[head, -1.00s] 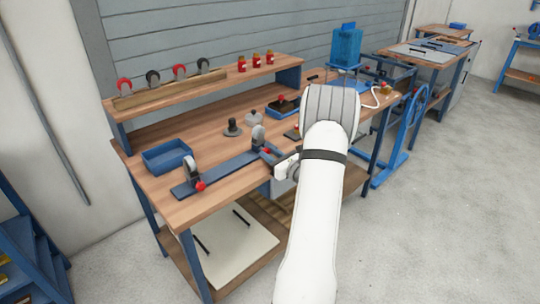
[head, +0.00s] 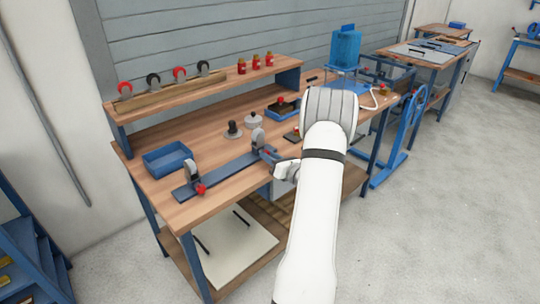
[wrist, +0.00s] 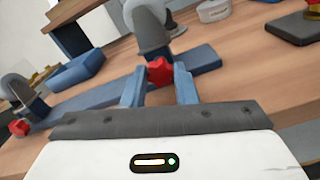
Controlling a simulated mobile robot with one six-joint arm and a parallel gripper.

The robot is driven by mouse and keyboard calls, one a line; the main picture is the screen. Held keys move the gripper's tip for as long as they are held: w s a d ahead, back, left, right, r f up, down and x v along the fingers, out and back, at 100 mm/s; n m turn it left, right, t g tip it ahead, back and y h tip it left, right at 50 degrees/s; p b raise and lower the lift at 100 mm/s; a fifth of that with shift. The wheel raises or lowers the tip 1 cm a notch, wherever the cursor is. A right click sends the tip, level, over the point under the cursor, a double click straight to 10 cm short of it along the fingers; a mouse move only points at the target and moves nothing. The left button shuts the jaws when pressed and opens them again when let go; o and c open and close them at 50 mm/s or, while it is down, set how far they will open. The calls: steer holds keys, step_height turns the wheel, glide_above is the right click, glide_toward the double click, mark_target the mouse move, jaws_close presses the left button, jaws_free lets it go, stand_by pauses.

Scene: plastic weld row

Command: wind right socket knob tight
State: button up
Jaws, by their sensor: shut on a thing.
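The right socket (head: 257,138) is a grey upright holder at the right end of a blue bar (head: 228,170) on the bench. In the wrist view, its red knob (wrist: 159,70) sits between the two blue fingers of my gripper (wrist: 159,88). My gripper is shut on this knob, which faces the front of the bench. In the head view, my gripper (head: 271,157) is at the right socket, partly hidden by my arm. The left socket (head: 191,171) stands at the bar's other end, with its own red knob (head: 201,190).
A blue tray (head: 167,158) lies behind the left socket. A dark stamp-like tool (head: 233,129) and a light round pot (head: 253,121) stand behind the bar. A dark block (wrist: 296,28) lies to the right in the wrist view. The bench front edge is clear.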

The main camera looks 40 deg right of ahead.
steer(key=shift+m+p, duration=0.85)
steer(key=shift+m, duration=1.05)
steer(key=o, duration=1)
steer(key=shift+s+f, duration=0.1)
